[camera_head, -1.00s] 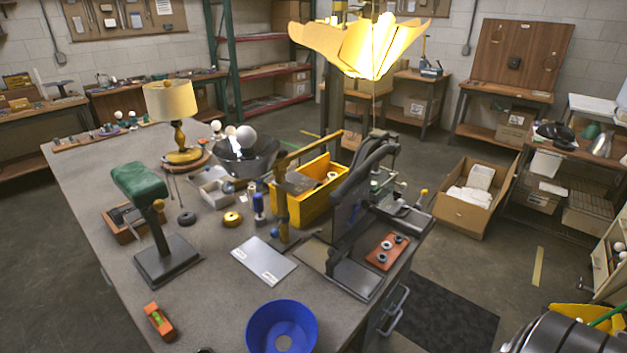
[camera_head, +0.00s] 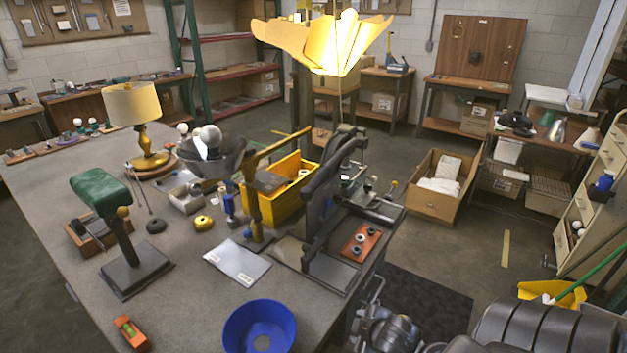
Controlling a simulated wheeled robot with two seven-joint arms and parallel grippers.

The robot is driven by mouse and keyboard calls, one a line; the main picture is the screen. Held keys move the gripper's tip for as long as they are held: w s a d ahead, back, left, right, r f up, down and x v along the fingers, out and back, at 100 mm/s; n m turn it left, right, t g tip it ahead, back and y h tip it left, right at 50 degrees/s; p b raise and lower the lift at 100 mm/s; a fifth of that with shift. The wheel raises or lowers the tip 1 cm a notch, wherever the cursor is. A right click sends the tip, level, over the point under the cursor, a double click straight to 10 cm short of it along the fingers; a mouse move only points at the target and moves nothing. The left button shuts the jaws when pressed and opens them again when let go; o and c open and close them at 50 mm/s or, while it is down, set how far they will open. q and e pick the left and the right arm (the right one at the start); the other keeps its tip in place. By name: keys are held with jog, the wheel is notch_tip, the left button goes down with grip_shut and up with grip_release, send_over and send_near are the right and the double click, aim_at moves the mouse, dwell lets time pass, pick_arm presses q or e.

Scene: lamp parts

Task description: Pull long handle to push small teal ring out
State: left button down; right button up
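A dark press-like frame (camera_head: 322,205) stands on the near right part of the grey workbench (camera_head: 190,262). A long tan bar (camera_head: 284,146) slants up to the right from a brownish upright post (camera_head: 252,195) beside the frame; I cannot tell whether this is the long handle or how it joins the press. I cannot make out the small teal ring for certain. A dark part of my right arm (camera_head: 388,328) shows at the bottom, off the bench's right edge, apart from the press. No gripper fingers show, and my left arm is out of view.
A blue bowl (camera_head: 232,330), a white sheet (camera_head: 236,262), a red block with dark rings (camera_head: 361,243) and a yellow bin (camera_head: 301,172) surround the press. A yellow lamp shade (camera_head: 325,45) is above. A cardboard box (camera_head: 428,203) stands on the floor to the right.

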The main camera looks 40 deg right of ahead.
jog(key=w+d+r+n+t, duration=0.3)
jog(key=w+d+r+n, duration=0.15)
jog(key=r, duration=0.35)
jog(key=w+d+r+n+t, duration=0.3)
jog(key=w+r, duration=0.3)
jog(key=r, duration=0.2)
jog(key=n+t+y, duration=0.3)
jog(key=n, duration=0.4)
send_near(313, 179)
jog(key=d+f, duration=0.1)
jog(key=shift+w+d+f, duration=0.1)
jog(key=shift+w+d, duration=0.1)
jog(key=shift+w, duration=1.6)
jog(key=w+p, duration=0.1)
jog(key=w, duration=0.1)
jog(key=w+f, duration=0.1)
jog(key=w, duration=0.2)
jog(key=w+p, duration=0.1)
jog(key=w, duration=0.2)
jog(key=shift+a+f+p, duration=0.1)
jog(key=shift+f+p, duration=0.05)
jog(key=shift+p, duration=0.15)
grip_shut()
